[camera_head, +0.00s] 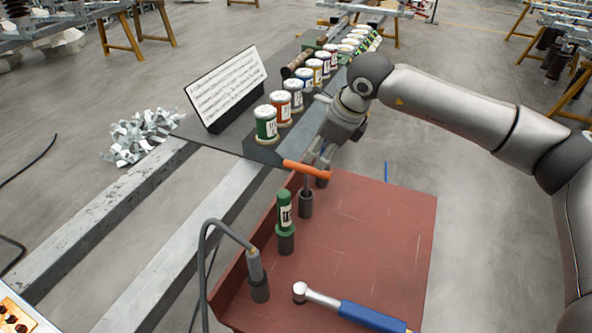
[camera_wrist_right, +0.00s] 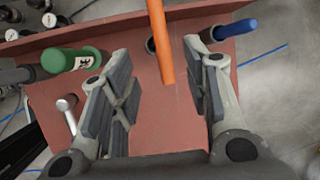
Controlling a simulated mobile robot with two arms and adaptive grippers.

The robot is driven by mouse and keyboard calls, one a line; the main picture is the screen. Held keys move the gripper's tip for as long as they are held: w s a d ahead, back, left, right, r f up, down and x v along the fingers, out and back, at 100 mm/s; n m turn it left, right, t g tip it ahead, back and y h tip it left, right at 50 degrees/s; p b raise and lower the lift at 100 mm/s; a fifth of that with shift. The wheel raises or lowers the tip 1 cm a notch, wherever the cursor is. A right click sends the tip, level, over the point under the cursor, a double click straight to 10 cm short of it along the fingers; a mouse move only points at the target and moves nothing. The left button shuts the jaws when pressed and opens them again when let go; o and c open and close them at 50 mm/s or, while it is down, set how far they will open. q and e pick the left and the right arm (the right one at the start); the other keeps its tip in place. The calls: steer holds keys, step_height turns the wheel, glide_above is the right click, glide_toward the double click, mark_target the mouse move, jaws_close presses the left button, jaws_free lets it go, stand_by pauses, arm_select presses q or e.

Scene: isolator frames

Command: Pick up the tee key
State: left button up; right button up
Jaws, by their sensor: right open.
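The tee key has an orange crossbar handle (camera_head: 306,169) and a dark shaft standing upright in a dark holder (camera_head: 306,205) on the red tray (camera_head: 370,240). In the right wrist view the orange handle (camera_wrist_right: 161,40) runs down from the top edge into the space between my fingers. My right gripper (camera_head: 316,160) is open, just behind the handle in the head view. Its fingers (camera_wrist_right: 156,58) stand apart on either side of the handle, with no clear contact. The shaft is hidden in the wrist view. My left gripper is not in view.
A green-handled tool (camera_head: 286,212) and a cabled grey tool (camera_head: 255,267) stand in nearby holders. A blue handle (camera_wrist_right: 235,28) is near my right finger.

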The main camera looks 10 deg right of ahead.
mark_target(307, 167)
steer(key=p+x, duration=0.1)
steer(key=x, duration=0.4)
steer(key=shift+f, duration=0.15)
steer(key=p+x, duration=0.1)
steer(key=x, duration=0.1)
steer(key=p+x, duration=0.1)
steer(key=x, duration=0.1)
steer(key=shift+w+a+f, duration=0.15)
steer(key=shift+w+f, duration=0.05)
steer(key=shift+w, duration=0.15)
steer(key=shift+w+f, duration=0.15)
steer(key=shift+f, duration=0.1)
steer(key=shift+c, duration=0.3)
steer(key=shift+r, duration=0.1)
jaws_close()
